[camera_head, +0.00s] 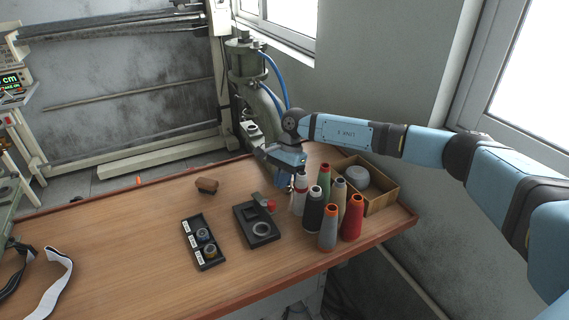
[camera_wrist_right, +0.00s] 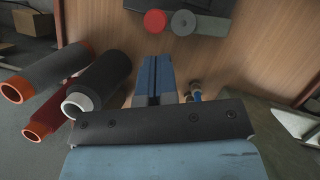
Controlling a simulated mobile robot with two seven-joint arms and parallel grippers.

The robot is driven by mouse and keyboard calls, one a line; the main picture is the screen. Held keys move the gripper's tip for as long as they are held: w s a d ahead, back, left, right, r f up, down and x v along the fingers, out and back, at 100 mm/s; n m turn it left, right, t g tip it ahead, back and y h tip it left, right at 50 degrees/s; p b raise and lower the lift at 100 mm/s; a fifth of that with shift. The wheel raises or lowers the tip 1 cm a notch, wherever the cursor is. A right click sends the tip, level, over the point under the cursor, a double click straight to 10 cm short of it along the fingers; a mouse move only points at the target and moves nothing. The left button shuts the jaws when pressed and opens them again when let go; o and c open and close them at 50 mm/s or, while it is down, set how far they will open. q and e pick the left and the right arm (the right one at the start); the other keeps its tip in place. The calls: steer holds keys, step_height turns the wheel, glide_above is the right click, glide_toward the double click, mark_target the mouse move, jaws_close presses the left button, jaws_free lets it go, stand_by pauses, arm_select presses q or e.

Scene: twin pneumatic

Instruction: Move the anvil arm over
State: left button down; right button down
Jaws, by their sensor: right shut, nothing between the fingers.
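The pneumatic press stands at the back edge of the wooden table, with a grey-green cylinder (camera_head: 246,62) on top and a curved body (camera_head: 266,105). A pale metal part (camera_head: 250,132) juts from its lower front; I cannot tell for sure whether this is the anvil arm. My right gripper (camera_head: 283,181) is shut and empty, low over the table in front of the press and just left of the thread cones. In the right wrist view its blue fingers (camera_wrist_right: 156,80) are together beside a small brass and blue fitting (camera_wrist_right: 196,92). My left gripper is out of view.
Several thread cones (camera_head: 314,212) crowd right of my gripper, before an open cardboard box (camera_head: 382,199). Blue hoses (camera_head: 275,70) hang behind. The table's left-centre is clear.

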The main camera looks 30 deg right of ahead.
mark_target(263, 199)
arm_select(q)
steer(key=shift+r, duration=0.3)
arm_select(e)
steer(key=shift+x, duration=1.55)
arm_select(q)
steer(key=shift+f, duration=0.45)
arm_select(e)
steer(key=shift+s+a, duration=0.15)
steer(key=shift+a, duration=0.1)
arm_select(q)
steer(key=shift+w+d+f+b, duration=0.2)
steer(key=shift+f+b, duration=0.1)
steer(key=shift+b, duration=0.25)
arm_select(e)
steer(key=shift+a, duration=0.25)
